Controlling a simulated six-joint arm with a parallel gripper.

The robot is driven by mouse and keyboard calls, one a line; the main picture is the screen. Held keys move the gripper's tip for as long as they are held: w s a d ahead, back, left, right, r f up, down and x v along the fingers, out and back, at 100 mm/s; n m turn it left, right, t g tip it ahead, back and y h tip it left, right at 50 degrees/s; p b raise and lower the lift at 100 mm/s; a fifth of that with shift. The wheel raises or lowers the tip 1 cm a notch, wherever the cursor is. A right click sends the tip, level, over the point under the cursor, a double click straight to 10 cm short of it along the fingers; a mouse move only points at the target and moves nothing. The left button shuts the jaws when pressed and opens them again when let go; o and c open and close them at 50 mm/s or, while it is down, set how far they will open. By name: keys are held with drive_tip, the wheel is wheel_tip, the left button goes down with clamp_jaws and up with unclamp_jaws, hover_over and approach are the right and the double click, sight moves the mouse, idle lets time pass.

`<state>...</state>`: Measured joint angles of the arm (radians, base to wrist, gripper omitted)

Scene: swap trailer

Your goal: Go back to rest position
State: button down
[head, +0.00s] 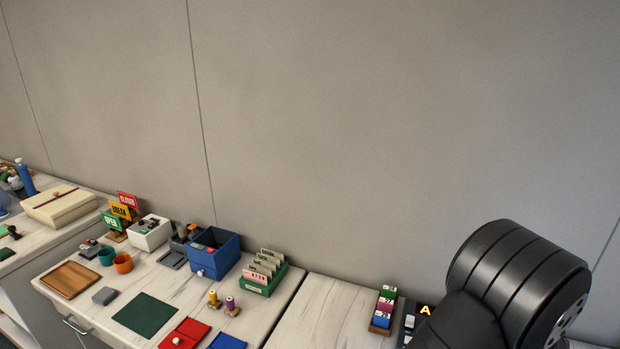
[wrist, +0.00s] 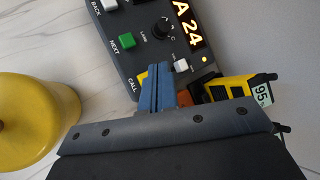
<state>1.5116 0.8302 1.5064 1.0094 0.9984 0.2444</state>
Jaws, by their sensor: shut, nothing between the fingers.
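My gripper (wrist: 158,88) shows in the wrist view with its two blue fingers together and nothing between them. The fingertips are over or near the lower edge of a dark control panel (wrist: 128,22). The panel has a green NEXT button (wrist: 127,41), a black LANE knob (wrist: 160,29), pale buttons and a lit display (wrist: 187,24) reading "A 24". I cannot tell whether the fingers touch the panel. In the head view, my black arm fills the lower right and the gripper is out of sight. Part of the panel (head: 409,322) shows left of the arm.
A round yellow object (wrist: 35,118) stands left of the fingers, and a yellow-black item labelled 95 (wrist: 228,92) lies to the right. In the head view, a card rack (head: 381,325), green file box (head: 262,282) and blue bin (head: 214,256) stand along the wall. Air above the counter is clear.

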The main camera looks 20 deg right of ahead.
wheel_tip(320, 180, up, 6)
drive_tip(key=shift+f, duration=0.15)
